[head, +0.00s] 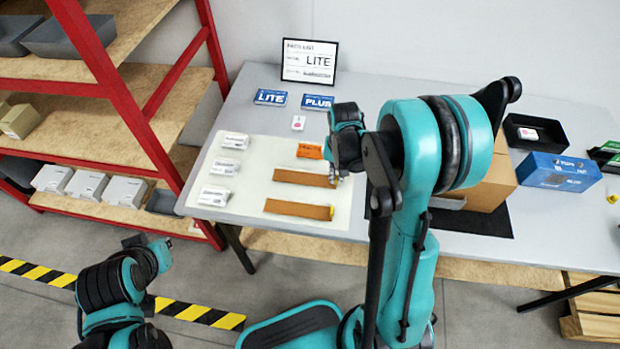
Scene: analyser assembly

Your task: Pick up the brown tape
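Two flat brown strips lie on the pale mat (255,170) on the table, an upper one (300,178) and a lower one (297,209). They are the only brown strip-like things I see there; I cannot tell for sure which one is the brown tape. My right gripper (335,177) is at the right end of the upper strip, pointing down. My own arm hides part of it, and I cannot tell whether its fingers are open, shut or touching the strip.
An orange label piece (310,151) lies above the strips, and white boxes (229,167) stand at the mat's left. A LITE sign (308,61) stands at the back. A cardboard box (492,187) and blue box (558,172) are right of my arm. Red shelving (150,104) is at left.

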